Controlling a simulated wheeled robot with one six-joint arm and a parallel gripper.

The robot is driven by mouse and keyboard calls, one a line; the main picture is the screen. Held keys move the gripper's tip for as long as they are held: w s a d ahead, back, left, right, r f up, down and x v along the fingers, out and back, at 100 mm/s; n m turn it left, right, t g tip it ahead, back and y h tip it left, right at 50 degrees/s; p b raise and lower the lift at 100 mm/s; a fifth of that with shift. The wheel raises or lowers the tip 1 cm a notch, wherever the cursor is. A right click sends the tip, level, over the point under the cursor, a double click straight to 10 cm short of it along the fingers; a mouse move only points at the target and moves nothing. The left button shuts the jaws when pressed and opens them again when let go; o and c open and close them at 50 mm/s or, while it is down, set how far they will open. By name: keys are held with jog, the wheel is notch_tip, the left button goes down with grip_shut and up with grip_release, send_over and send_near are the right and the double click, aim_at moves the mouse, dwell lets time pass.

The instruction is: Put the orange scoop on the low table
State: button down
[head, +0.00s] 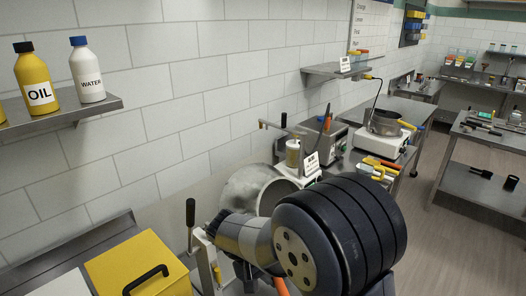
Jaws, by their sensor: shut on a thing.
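My own arm fills the lower middle of the head view, with a large dark joint and a grey link. I cannot make out my gripper's fingertips behind and below it. A small orange piece (281,287) shows under the arm at the bottom edge. I cannot tell whether it is the orange scoop, as most of it is hidden. At the right, a low grey surface (466,187) lies under a higher metal table and carries dark tools. I cannot tell whether this is the low table.
A yellow box (125,265) with a black handle stands at the lower left. A round metal vessel (245,187) is behind my arm. A metal bench with a pot (384,121) runs along the wall. Bottles stand on a wall shelf (60,120). Bare floor (425,230) shows at the right.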

jog(key=shift+s+d+f+b, duration=0.35)
jog(key=shift+d+f, duration=0.25)
jog(key=shift+f, duration=0.2)
jog(key=w+d+f+m+g+b, duration=0.1)
jog(key=w+d+f+m+b, duration=0.1)
jog(key=d+f, duration=0.3)
jog(key=w+d+f+m+g+b, duration=0.1)
jog(key=d+f+b, duration=0.1)
jog(key=d+f, duration=0.4)
notch_tip(320, 180, down, 4)
jog(key=shift+w+f+m, duration=0.2)
jog(key=shift+w+m, duration=0.2)
jog(key=shift+d, duration=0.1)
